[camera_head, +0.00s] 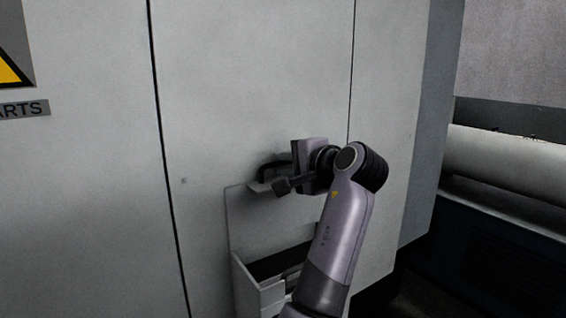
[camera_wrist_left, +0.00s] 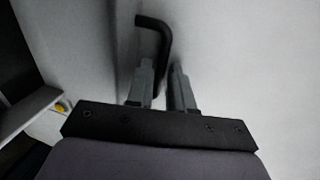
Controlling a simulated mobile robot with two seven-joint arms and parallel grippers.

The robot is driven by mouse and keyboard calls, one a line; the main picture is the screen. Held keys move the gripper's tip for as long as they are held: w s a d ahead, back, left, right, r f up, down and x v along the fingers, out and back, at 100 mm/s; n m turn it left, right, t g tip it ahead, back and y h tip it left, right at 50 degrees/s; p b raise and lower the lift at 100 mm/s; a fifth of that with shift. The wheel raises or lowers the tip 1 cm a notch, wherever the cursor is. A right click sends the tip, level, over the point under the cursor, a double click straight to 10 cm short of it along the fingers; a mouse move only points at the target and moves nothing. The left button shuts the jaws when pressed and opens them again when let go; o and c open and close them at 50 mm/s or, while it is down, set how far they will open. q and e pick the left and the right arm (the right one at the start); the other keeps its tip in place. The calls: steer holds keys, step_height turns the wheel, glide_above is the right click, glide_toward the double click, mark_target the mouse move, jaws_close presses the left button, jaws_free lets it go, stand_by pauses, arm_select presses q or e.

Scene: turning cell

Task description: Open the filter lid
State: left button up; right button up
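My left gripper (camera_head: 288,170) is at the black bent handle (camera_head: 268,167) on the pale cabinet front. In the left wrist view, the handle (camera_wrist_left: 163,38) runs down toward the gap between the fingers of my left gripper (camera_wrist_left: 162,75). The fingers stand a little apart, and I cannot tell whether they press on the bar. A pale flat plate, seemingly the filter lid (camera_head: 236,215), stands upright against the cabinet above a white box (camera_head: 248,288). The box's top looks open and dark inside. My arm hides its right part. My right gripper is not in view.
Flat pale cabinet panels (camera_head: 85,190) with dark vertical seams lie left of the box. A warning sign (camera_head: 12,58) is at the upper left. A large grey cylinder (camera_head: 510,165) and dark machinery stand at the right, past the cabinet edge.

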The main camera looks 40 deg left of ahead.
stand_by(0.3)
arm_select(q)
jaws_close()
stand_by(1.3)
